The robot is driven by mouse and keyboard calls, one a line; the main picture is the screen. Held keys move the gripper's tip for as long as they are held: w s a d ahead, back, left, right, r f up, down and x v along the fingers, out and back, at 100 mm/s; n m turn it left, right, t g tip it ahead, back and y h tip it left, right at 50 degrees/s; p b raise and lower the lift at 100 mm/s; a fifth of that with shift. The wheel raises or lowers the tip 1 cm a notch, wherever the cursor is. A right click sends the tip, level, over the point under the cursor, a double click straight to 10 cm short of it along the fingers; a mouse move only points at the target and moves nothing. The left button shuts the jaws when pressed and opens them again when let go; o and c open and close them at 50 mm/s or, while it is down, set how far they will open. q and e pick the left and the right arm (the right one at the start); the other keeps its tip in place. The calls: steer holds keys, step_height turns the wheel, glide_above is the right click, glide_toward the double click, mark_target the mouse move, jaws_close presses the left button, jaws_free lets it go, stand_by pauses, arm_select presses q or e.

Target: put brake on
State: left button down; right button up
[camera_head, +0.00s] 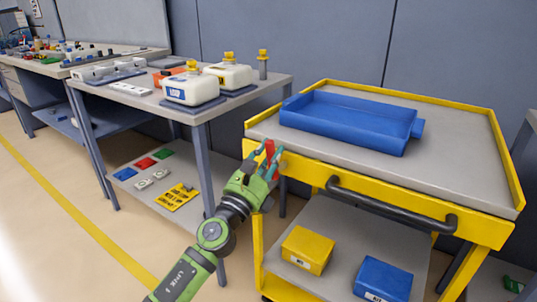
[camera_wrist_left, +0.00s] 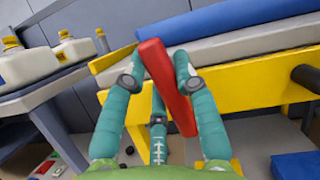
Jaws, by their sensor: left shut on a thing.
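A red brake lever (camera_head: 270,148) stands at the left front corner of the yellow cart (camera_head: 300,158). My left gripper (camera_head: 268,158) has its teal fingers around the lever. In the left wrist view the red lever (camera_wrist_left: 167,85) runs tilted between the fingers of my left gripper (camera_wrist_left: 160,80), its upper end leaning left. The fingers are shut on it. My right gripper shows in neither view.
A blue tray (camera_head: 345,118) lies on the cart top, and a black handle (camera_head: 390,205) runs along its front. Yellow (camera_head: 307,250) and blue (camera_head: 383,280) boxes sit on its lower shelf. A grey table (camera_head: 270,84) with white jugs (camera_head: 190,88) stands left.

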arm_select(q)
steer(key=c, duration=0.9)
jaws_free()
steer(key=shift+r, duration=0.15)
steer(key=shift+c, duration=0.2)
steer(key=shift+s+a+f, duration=0.1)
steer(key=shift+s+f, duration=0.05)
steer(key=shift+f, duration=0.1)
steer(key=v, duration=1.1)
steer(key=shift+s+a, duration=0.15)
steer(key=shift+s, duration=0.05)
steer(key=shift+f, duration=0.1)
